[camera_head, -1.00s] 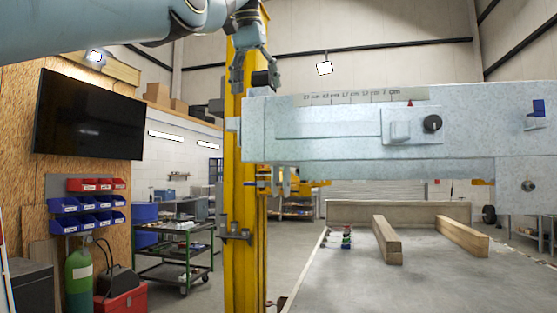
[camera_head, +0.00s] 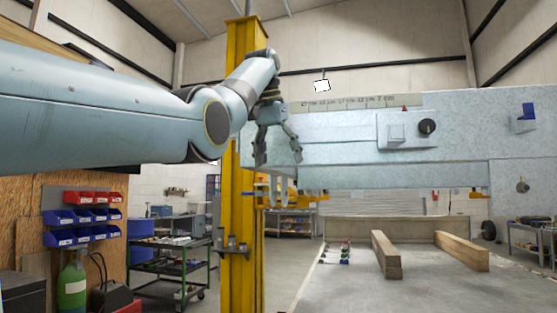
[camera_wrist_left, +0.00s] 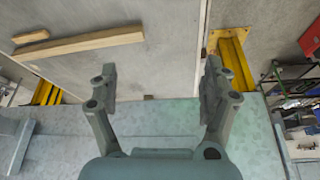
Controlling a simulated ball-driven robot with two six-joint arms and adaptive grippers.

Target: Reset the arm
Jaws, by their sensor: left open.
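My left arm (camera_head: 90,110) comes in from the left in the head view and crosses in front of the yellow post. The gripper is open and empty. In the left wrist view the two fingers (camera_wrist_left: 158,85) stand wide apart over the frame's grey surface (camera_wrist_left: 60,125), with nothing between them. Whether the fingers touch the frame I cannot tell. My right gripper is not in view.
Wooden beams (camera_head: 386,255) lie on the floor panel at right. A tool cart (camera_head: 172,265), blue bins (camera_head: 80,216) and a green gas cylinder (camera_head: 72,285) stand at left. The floor in the middle is clear.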

